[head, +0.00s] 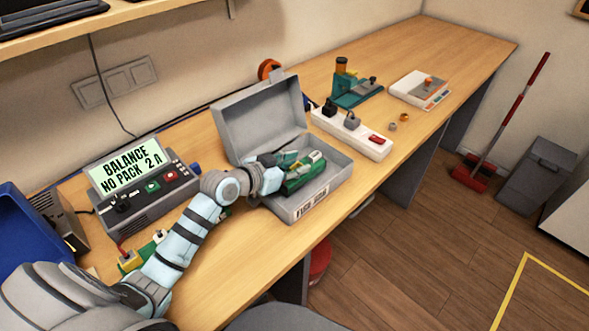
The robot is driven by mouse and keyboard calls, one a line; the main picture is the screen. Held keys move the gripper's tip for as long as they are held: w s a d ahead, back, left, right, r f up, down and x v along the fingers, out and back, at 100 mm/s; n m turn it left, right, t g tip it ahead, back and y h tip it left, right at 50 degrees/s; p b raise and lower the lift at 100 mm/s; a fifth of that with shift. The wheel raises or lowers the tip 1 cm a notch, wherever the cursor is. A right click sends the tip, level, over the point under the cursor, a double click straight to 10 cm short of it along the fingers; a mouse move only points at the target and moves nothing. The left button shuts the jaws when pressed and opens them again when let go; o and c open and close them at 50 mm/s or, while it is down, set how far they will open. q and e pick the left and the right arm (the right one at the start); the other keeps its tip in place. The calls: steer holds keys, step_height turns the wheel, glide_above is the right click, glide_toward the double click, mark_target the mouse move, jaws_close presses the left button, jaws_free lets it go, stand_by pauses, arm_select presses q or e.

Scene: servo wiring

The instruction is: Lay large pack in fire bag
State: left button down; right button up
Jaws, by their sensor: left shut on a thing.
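The fire bag is a grey open case (320,203) on the bench, its lid raised at the back and a label on its front. A large green pack (302,183) with pale parts is inside the case's opening. My left gripper (283,168) reaches in from the left and is shut on the pack. I cannot tell whether the pack touches the case's floor. The fingers partly hide the pack. My right gripper is not in view.
A charger (145,193) reading "BALANCE NO PACK" stands left of the case. Small green and yellow pieces (131,261) lie near my arm. A white power strip (351,134) is close behind the case on the right.

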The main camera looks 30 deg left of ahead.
arm_select(q)
steer(key=shift+f, duration=0.2)
steer(key=shift+f, duration=0.1)
steer(key=c, duration=1.2)
jaws_free()
steer(key=shift+s, duration=0.1)
steer(key=shift+o, duration=0.2)
steer(key=shift+s+a+r+p, duration=0.1)
steer(key=shift+s+r+p, duration=0.1)
steer(key=shift+p, duration=0.15)
steer(key=p+v, duration=0.8)
steer(key=v, duration=0.3)
steer(key=shift+s, duration=0.25)
